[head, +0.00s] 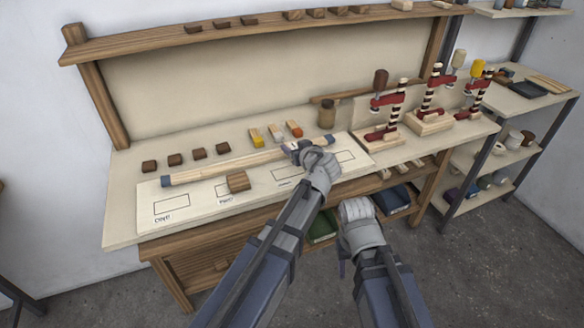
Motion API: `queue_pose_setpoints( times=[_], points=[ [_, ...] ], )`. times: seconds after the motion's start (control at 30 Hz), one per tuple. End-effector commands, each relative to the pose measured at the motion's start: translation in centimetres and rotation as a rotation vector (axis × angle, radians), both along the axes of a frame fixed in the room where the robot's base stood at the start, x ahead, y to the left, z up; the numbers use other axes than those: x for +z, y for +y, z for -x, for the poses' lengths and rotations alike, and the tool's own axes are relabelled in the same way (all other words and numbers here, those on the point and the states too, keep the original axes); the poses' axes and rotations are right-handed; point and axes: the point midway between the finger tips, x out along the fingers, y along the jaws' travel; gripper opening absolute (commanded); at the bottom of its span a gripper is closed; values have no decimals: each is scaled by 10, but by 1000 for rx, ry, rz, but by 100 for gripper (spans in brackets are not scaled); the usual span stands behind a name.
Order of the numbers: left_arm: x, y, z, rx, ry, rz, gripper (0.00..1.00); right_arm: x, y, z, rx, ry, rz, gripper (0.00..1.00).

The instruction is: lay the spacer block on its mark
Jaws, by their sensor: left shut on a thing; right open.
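A brown wooden block (238,181) lies on the white marked sheet (196,203), at the outlined middle-left mark (222,190) and partly over it. Other outlined marks are at the sheet's left (172,207), its middle (285,173) and its right. A long pale wooden bar (225,165) with blue ends lies across the sheet behind the block. My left gripper (297,150) is shut on the bar near its right end; the fingers hide part of it. My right gripper (343,260) is open and empty, low in front of the bench.
Dark brown blocks (174,159) stand in a row at the back left. Small blocks with coloured ends (275,134) and a jar (327,115) are behind the bar. Red clamps (385,115) stand at the right. A shelf (250,32) runs above; bins sit below the benchtop.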

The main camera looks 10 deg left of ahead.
Motion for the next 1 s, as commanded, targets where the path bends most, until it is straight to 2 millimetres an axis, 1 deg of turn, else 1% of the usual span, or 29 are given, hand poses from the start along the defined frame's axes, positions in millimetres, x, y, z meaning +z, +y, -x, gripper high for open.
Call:
queue_pose_setpoints(
  times=[0.03, 0.2, 0.27, 0.37, 0.5, 0.6, 0.87, 1.0],
  points=[
    [-9, 0, 0, 0, 0, 0, 2, -9, 0, 0, 0, 0, 0, 50],
    [-8, 0, 0, 0, 0, 0, 2, -8, 0, 0, 0, 0, 0, 50],
    [-10, 0, 0, 0, 0, 0, 2, -10, 0, 0, 0, 0, 0, 50],
    [-20, 0, 0, 0, 0, 0, 2, -20, 0, 0, 0, 0, 0, 50],
    [-38, 0, 0, 0, 0, 0, 2, -38, 0, 0, 1, 0, 0, 50],
    [-46, 0, 0, 0, 0, 0, 2, -46, 0, 0, 1, 0, 0, 50],
    [-44, 0, 0, 0, 0, 0, 2, -44, 0, 0, 1, 0, 0, 50],
    [-48, 0, 0, 0, 0, 0, 2, -48, 0, 0, 1, 0, 0, 50]
  ],
)
